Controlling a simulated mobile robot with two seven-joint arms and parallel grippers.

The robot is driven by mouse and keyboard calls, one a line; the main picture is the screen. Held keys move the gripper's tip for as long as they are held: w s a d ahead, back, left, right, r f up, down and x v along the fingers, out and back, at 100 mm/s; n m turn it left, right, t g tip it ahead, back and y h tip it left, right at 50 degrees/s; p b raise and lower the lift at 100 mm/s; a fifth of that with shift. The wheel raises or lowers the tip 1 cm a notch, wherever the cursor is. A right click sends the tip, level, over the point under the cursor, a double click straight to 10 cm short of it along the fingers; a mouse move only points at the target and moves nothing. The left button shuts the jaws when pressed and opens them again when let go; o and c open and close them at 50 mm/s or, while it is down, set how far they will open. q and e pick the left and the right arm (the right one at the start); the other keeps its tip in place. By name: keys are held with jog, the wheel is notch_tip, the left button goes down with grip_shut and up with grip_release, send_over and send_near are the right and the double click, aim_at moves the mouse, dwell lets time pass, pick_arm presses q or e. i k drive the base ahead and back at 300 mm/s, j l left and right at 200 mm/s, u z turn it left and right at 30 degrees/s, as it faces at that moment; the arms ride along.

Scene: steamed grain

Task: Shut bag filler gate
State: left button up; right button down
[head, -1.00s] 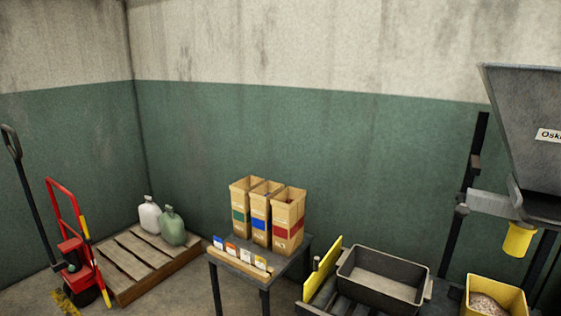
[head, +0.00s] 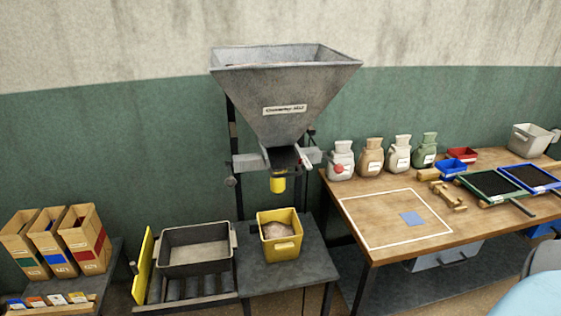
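The bag filler is a large grey metal hopper (head: 285,105) on a dark stand in the middle of the head view, with a small label on its front. A dark outlet and gate area (head: 285,158) sits under its funnel, with a pale lever-like piece (head: 304,161) at its right. A yellow spout (head: 278,183) hangs below. I cannot tell the gate's position. A yellow bin (head: 281,250) holding pale grain stands beneath the spout on a grey stand. Neither of my grippers is in view.
A grey tub (head: 196,262) sits on rollers left of the yellow bin, beside a yellow upright plate (head: 144,264). Paper sacks (head: 83,238) stand at far left. A wooden table (head: 395,222) at right carries several small bags, trays and a white-outlined area.

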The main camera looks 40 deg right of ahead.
aim_at(279, 157)
jog(key=l+z, duration=0.1)
jog(key=z, duration=1.2)
